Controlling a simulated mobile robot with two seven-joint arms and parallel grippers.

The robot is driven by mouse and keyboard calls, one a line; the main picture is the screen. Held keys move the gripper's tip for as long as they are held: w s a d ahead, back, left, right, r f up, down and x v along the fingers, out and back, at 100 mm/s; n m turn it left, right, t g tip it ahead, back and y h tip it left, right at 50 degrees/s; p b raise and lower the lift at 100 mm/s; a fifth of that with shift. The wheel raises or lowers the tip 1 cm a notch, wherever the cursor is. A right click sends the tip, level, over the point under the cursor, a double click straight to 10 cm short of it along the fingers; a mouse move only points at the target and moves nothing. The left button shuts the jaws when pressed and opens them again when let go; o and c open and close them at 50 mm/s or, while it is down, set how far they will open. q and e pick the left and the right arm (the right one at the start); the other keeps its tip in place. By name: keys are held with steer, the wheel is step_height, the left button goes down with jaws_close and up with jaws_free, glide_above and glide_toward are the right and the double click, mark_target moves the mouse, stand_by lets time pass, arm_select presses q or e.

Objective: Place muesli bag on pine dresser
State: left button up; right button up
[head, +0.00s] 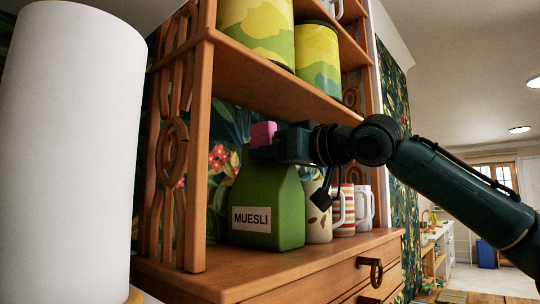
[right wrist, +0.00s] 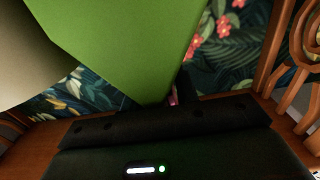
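The green muesli bag (head: 266,200) with a white MUESLI label stands upright on the counter of the pine dresser (head: 215,277), below its upper shelf. In the right wrist view the bag (right wrist: 115,40) is close and large, narrowing toward the gripper. My right gripper (head: 264,143) is at the bag's top, reaching in from the right, with a pink finger pad showing. It hides the bag's top edge, so I cannot tell whether the fingers grip it or stand apart around it. My left gripper is not in view.
Several mugs, including a striped mug (head: 343,208), stand close to the right of the bag. Yellow-green canisters (head: 318,58) sit on the shelf above. A carved side panel (head: 180,140) stands at left. The front of the counter is bare.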

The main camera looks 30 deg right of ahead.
steer(key=shift+r, duration=0.1)
steer(key=shift+s, duration=0.2)
steer(key=b+v, duration=0.1)
steer(key=v, duration=1)
steer(key=shift+s+d, duration=0.2)
steer(key=shift+s, duration=0.1)
